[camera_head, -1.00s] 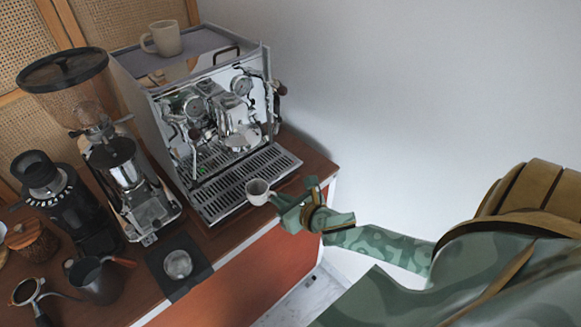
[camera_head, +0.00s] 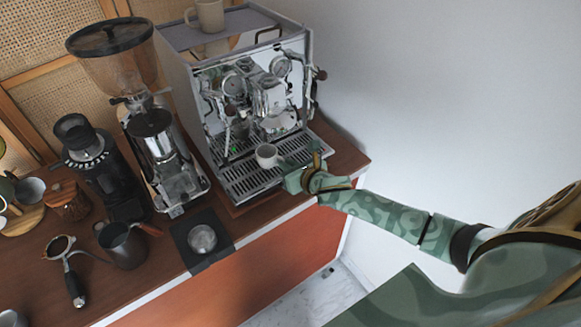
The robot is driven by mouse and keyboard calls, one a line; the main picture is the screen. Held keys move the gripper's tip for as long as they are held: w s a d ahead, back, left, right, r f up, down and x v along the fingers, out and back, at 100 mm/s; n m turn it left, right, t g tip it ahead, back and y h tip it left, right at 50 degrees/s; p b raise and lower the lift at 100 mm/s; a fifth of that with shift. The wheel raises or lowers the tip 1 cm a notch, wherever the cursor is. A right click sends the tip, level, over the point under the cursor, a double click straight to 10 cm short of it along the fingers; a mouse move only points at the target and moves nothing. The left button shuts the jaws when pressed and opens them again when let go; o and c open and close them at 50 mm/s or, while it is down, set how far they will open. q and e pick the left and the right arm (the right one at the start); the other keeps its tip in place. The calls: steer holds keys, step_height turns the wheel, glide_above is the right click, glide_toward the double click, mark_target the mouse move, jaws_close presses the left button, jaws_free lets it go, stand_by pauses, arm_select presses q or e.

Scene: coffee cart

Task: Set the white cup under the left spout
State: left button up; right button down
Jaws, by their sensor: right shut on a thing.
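The white cup (camera_head: 267,156) is upright over the drip tray (camera_head: 245,187) of the espresso machine (camera_head: 223,85). My right gripper (camera_head: 290,172) is shut on the cup from its right side. I cannot tell whether the cup touches the tray grate. The group head and spouts (camera_head: 268,101) are above and behind the cup; the separate spouts are too small to tell apart. My left gripper is not in view.
A coffee grinder (camera_head: 155,140) stands left of the machine. A beige cup (camera_head: 209,14) sits on top of the machine. A dark pitcher (camera_head: 122,246), a portafilter (camera_head: 68,270) and a metal tamper on a black mat (camera_head: 187,256) lie on the counter's front left.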

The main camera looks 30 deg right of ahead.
steer(key=shift+f, duration=0.1)
stand_by(0.3)
steer(key=shift+d+f+n+y, duration=0.1)
steer(key=shift+f+n+y, duration=0.05)
steer(key=shift+n+y, duration=0.15)
steer(key=c, duration=1.5)
jaws_free()
steer(key=shift+s, duration=0.1)
steer(key=p+v, duration=0.1)
steer(key=v, duration=1.5)
steer(key=shift+s+p, duration=0.1)
steer(key=shift+p, duration=0.25)
